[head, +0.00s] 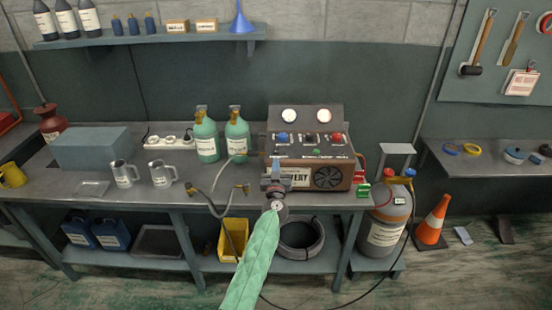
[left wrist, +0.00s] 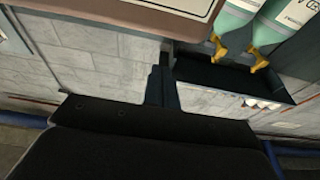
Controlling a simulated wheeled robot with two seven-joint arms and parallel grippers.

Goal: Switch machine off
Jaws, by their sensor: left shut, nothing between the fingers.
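The recovery machine (head: 345,155) stands on the workbench, a brown box with a dark sloped top. It has two white gauges, a blue knob (head: 282,137), a red knob (head: 337,137), a dark control between them and a small green spot (head: 316,152) below. A fan grille and a partly covered label are on its front. My left gripper (head: 274,170) is shut and empty, in front of the machine's left part, hiding some of it. I cannot tell whether it touches. In the left wrist view the closed fingers (left wrist: 160,82) show near a brown panel edge. My right gripper is not in view.
Two green cylinders (head: 237,139) stand left of the machine, with hoses (head: 215,190) in front. Two metal mugs (head: 161,174) and a grey-blue box (head: 90,149) are further left. A grey tank (head: 384,225) and an orange cone (head: 433,222) stand at the right.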

